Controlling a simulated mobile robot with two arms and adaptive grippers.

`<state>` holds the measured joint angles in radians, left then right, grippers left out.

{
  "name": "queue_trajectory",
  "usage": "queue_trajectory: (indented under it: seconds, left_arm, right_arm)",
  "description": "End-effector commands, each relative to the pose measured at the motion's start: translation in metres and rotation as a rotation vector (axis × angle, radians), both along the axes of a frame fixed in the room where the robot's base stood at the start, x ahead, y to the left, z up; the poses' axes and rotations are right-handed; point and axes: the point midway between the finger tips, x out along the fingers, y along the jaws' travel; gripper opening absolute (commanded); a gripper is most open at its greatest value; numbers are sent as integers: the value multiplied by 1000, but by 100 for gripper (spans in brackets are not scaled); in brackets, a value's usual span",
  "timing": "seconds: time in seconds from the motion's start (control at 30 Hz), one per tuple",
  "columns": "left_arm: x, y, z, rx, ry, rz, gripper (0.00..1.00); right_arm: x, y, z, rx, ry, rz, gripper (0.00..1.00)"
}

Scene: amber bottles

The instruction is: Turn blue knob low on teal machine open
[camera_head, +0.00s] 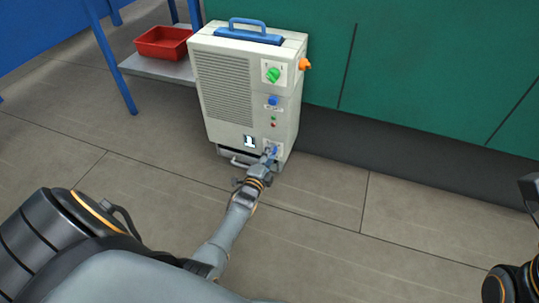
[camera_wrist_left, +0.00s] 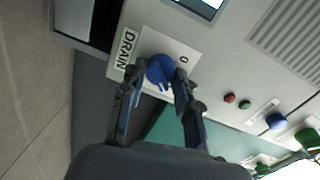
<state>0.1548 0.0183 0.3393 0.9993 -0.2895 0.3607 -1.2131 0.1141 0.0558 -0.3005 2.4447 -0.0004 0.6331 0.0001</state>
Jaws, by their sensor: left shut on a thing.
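The machine (camera_head: 222,118) is a cream box with a vent grille, standing on the floor against a teal panel. A blue knob (camera_wrist_left: 160,70) sits low on its front, on a white plate marked DRAIN and 0 in the left wrist view. In the head view the knob (camera_head: 272,149) is mostly hidden by my gripper. My left gripper (camera_head: 268,155) reaches down to it, and in the left wrist view its two fingers (camera_wrist_left: 158,82) are closed around the knob from both sides. Only part of my right arm shows at the right edge; its gripper is not visible.
Above are a green knob (camera_head: 273,75), an orange knob (camera_head: 305,64), another blue knob (camera_head: 272,100) and small red and green buttons. A blue handle (camera_head: 255,30) tops the machine. A red tray (camera_head: 162,42) sits on a shelf to the left. The floor in front is clear.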

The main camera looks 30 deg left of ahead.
Motion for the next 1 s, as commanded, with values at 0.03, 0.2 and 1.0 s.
queue_trajectory:
  seconds: [0.03, 0.2, 1.0]
  left_arm:
    - [0, -1, -1, 8, 3, 0, 0]
    - [0, -1, 0, 28, 8, 0, 0]
    - [-1, 0, 0, 29, 7, 0, 55]
  right_arm:
    - [0, 0, 0, 0, 1, 0, 55]
    - [0, 0, 1, -1, -1, 0, 55]
    - [0, -1, 0, 2, 0, -2, 55]
